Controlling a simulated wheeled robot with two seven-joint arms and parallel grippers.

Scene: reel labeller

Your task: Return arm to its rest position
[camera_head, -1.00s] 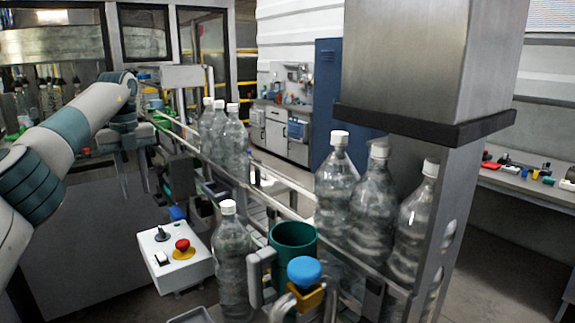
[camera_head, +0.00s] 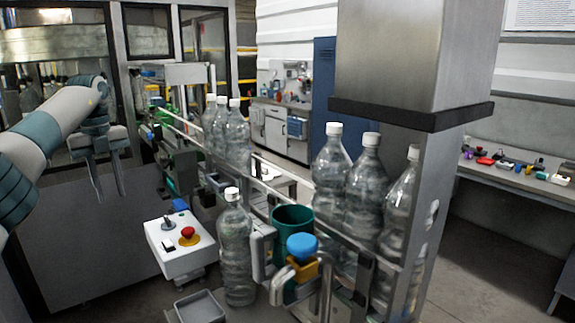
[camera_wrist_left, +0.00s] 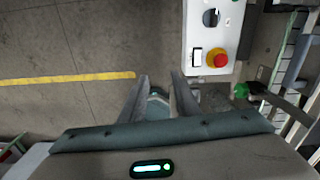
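My left arm comes in from the left in the head view. Its gripper (camera_head: 108,178) hangs fingers down, open and empty, to the left of the white control box (camera_head: 180,245) and clear of the conveyor (camera_head: 262,183). In the left wrist view the gripper's two fingers (camera_wrist_left: 158,88) stand apart with nothing held between them. The control box (camera_wrist_left: 209,40) with its red button lies beyond the fingers there, toward the upper right. My right gripper is not in view.
Several clear bottles (camera_head: 240,142) stand along the conveyor, and one bottle (camera_head: 236,250) stands in front of it. A teal cup (camera_head: 292,222) and a blue knob (camera_head: 301,246) are beside that bottle. A metal column (camera_head: 415,60) rises at right. A workbench (camera_head: 510,178) stands behind.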

